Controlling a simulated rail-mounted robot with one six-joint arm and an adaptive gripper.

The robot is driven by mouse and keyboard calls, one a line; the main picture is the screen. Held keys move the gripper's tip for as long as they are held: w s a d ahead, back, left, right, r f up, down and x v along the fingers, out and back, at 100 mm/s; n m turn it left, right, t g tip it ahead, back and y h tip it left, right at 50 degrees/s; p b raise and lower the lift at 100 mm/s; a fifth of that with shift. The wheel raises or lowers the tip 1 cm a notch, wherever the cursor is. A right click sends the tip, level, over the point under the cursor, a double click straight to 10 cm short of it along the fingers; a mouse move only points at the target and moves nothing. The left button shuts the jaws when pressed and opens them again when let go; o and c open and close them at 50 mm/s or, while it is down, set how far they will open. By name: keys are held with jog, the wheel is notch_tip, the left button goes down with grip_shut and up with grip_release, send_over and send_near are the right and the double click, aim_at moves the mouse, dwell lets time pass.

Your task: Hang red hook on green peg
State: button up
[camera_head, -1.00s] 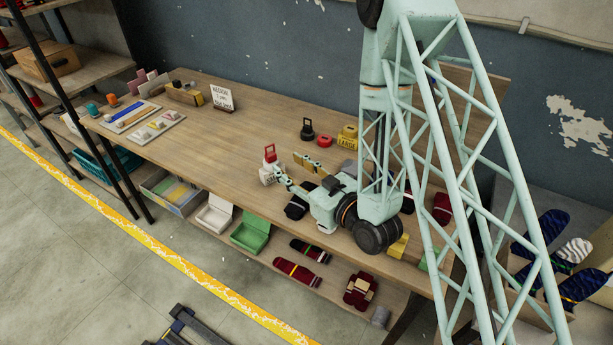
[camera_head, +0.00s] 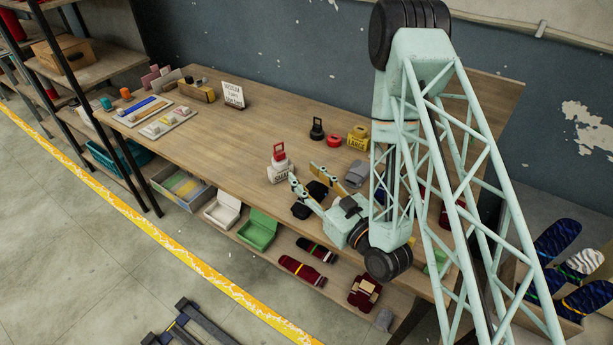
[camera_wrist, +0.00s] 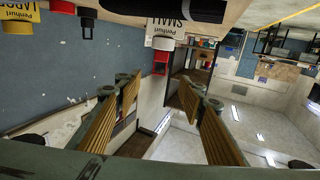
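A small red loop-shaped piece (camera_head: 278,152) stands upright on a white block (camera_head: 280,173) marked SMALL on the table; it may be the red hook. In the wrist view, which looks upside down, the red piece (camera_wrist: 160,62) hangs below the white block (camera_wrist: 163,42), beyond my fingers. My gripper (camera_head: 303,172) is open and empty, to the right of the block and apart from it. Its two fingers with ribbed tan pads also show in the wrist view (camera_wrist: 165,90). I cannot make out a green peg in any view.
A black weight (camera_head: 316,131), a red one (camera_head: 333,141) and a yellow block (camera_head: 357,137) stand behind. Dark folded items lie beside my gripper. Trays with coloured pieces (camera_head: 170,123) and a sign (camera_head: 233,93) stand at the far left.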

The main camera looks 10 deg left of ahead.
jog(key=shift+w+a, duration=0.1)
jog(key=shift+a, duration=0.05)
jog(key=shift+p+x, duration=0.3)
jog(key=shift+x, duration=6.4)
jog(key=shift+w, duration=0.1)
jog(key=c, duration=1.2)
jog(key=shift+r, duration=0.1)
jog(key=shift+r, duration=0.1)
jog(key=shift+r+p, duration=0.75)
jog(key=shift+r, duration=5.95)
